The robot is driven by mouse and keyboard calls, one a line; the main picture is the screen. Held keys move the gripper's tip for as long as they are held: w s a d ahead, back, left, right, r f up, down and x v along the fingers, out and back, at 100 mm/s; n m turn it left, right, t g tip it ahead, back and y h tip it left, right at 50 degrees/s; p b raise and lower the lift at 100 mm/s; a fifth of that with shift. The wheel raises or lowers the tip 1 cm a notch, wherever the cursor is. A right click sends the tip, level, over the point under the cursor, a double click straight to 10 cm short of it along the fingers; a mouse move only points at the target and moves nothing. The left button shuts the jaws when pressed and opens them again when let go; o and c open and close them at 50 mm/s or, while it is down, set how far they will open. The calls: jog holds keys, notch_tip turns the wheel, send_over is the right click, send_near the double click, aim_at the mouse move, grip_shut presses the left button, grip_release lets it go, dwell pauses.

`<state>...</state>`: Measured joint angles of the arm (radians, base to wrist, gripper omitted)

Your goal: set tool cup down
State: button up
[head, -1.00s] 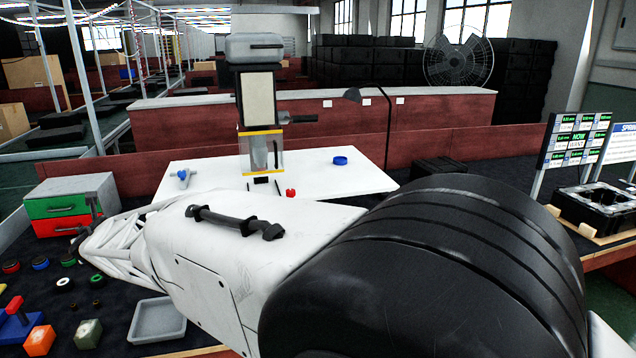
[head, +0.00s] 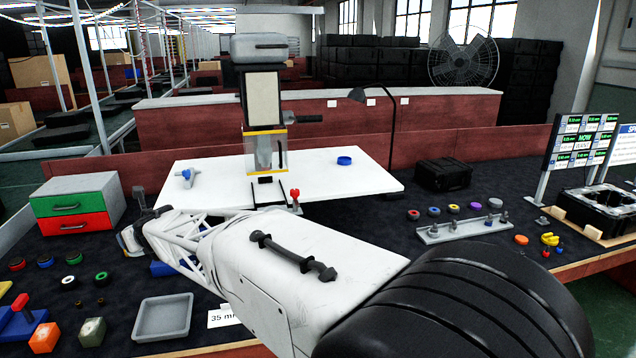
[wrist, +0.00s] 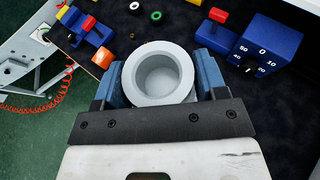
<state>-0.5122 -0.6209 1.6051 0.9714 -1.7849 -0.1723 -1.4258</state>
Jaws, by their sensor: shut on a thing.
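The tool cup is a light grey round cup (wrist: 160,92), open at the top and empty inside, at the middle of the wrist view. My gripper (wrist: 157,76) is shut on it, with one blue finger on each side of its wall. In the head view my gripper (head: 130,241) is at the left, beside the green and red drawer box. The cup cannot be made out clearly there, and its base is hidden in the wrist view, so I cannot tell whether it touches the mat.
A blue numbered block (wrist: 264,44) and a blue piece with a red top (wrist: 92,30) flank the cup. A shallow grey tray (head: 163,318), an orange block (head: 45,337) and several coloured rings lie on the dark mat. The drawer box (head: 76,207) stands behind.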

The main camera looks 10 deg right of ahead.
jog(key=w+d+r, duration=0.1)
jog(key=w+d, duration=0.5)
jog(key=d, duration=0.9)
jog(key=w+d+r, duration=0.1)
jog(key=w+d, duration=0.5)
jog(key=d, duration=0.9)
jog(key=w+d+r, duration=0.2)
jog(key=w+d, duration=0.4)
jog(key=d, duration=1)
jog(key=w+d+f, duration=0.2)
jog(key=w+d, duration=0.1)
jog(key=d, duration=0.8)
jog(key=w+d+f+m+t+h, duration=0.1)
jog(key=w+d+f, duration=0.2)
jog(key=d, duration=0.8)
jog(key=shift+d+f, duration=0.25)
jog(key=shift+d, duration=0.1)
jog(key=shift+w, duration=0.2)
jog(key=shift+w+d+f, duration=0.25)
jog(key=shift+w+d, duration=0.35)
jog(key=shift+w, duration=1.95)
jog(key=shift+w+d+f, duration=0.25)
jog(key=shift+w+d, duration=0.35)
jog(key=shift+w, duration=1.95)
jog(key=shift+w+d+f, duration=0.25)
jog(key=shift+w+d, duration=0.35)
jog(key=shift+w, duration=1.95)
